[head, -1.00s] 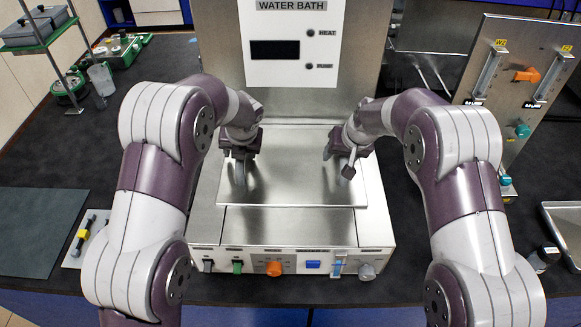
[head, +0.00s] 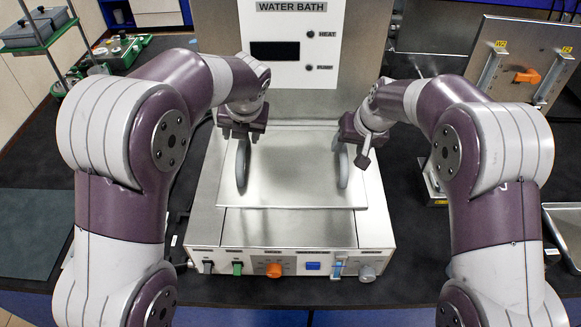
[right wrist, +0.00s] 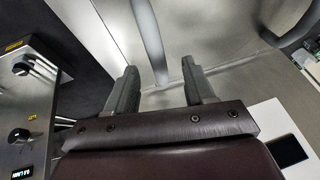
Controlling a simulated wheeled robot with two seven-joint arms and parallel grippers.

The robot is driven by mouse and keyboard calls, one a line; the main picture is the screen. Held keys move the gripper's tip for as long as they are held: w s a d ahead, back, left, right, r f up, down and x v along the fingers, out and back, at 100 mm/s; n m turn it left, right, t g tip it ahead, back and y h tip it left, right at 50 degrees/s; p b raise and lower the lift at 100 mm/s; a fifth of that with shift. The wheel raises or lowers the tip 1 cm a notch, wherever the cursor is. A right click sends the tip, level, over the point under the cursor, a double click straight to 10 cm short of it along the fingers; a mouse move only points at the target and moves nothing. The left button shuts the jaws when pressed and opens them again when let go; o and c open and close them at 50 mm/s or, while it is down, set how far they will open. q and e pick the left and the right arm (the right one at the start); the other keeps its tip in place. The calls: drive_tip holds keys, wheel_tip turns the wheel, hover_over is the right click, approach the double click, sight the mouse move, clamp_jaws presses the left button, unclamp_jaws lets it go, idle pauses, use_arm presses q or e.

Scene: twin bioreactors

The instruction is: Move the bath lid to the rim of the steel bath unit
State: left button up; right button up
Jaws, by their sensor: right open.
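The bath lid (head: 290,185) is a flat steel plate with two grey upright handles, the left handle (head: 242,165) and the right handle (head: 342,167). It lies on top of the steel bath unit (head: 205,215) and looks level; the exact fit at its back rim is hard to tell. My left gripper (head: 241,133) is above the left handle, apparently open and clear of it. My right gripper (head: 352,148) is open, above and beside the right handle. In the right wrist view the open fingers (right wrist: 158,75) are empty, with the handle (right wrist: 148,35) beyond them.
The water bath panel (head: 292,45) stands behind the lid. Knobs and switches (head: 273,270) line the unit's front. A steel panel with an orange part (head: 526,77) stands at the right. A green rack (head: 45,45) is at the back left.

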drive_tip(key=v, duration=0.4)
drive_tip(key=shift+s+d+r, duration=0.1)
drive_tip(key=shift+s+r, duration=0.05)
drive_tip(key=shift+r, duration=0.2)
